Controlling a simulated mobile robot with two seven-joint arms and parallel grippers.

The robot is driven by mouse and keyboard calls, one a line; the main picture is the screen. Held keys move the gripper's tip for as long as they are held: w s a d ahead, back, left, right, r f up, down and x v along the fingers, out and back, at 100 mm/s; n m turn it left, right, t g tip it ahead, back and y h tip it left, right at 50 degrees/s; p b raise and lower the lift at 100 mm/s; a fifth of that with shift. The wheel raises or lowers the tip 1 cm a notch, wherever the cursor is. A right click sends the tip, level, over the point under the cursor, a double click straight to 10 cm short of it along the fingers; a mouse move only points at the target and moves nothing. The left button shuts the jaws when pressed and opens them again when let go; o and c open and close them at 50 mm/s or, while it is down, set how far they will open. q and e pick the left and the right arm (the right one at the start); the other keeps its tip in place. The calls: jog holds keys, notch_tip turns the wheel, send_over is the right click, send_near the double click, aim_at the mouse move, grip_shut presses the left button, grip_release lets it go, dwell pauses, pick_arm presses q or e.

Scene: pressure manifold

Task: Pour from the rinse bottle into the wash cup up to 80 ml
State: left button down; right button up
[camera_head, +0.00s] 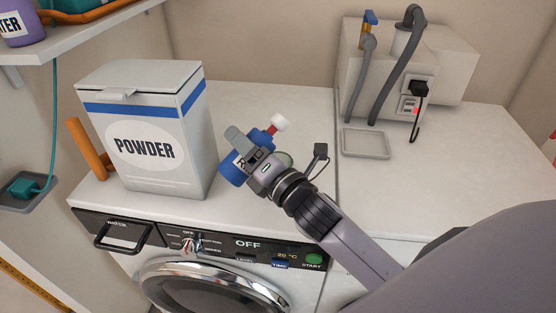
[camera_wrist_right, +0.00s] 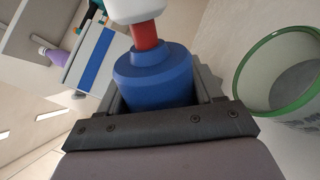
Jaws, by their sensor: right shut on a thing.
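My right gripper (camera_head: 251,155) is shut on the blue rinse bottle (camera_head: 231,173), above the washer top. The bottle is tilted, its red neck and white tip (camera_head: 280,123) pointing up and to the right in the head view. In the right wrist view the bottle (camera_wrist_right: 155,78) sits between the fingers. The wash cup (camera_wrist_right: 280,75), clear with a green rim, stands beside the bottle at the right of that view. I cannot make out any liquid level or stream. My left gripper is out of view.
A large powder box (camera_head: 150,135) stands left of the bottle. A grey shallow tray (camera_head: 365,144) and a wall unit with hoses (camera_head: 400,60) are at the back right. The washer's control panel (camera_head: 240,245) is in front. The right counter is mostly clear.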

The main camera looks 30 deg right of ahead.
jog(key=shift+d+r+m+b, duration=0.1)
jog(key=shift+r+m+b, duration=0.35)
jog(key=shift+m, duration=0.75)
dwell(2.1)
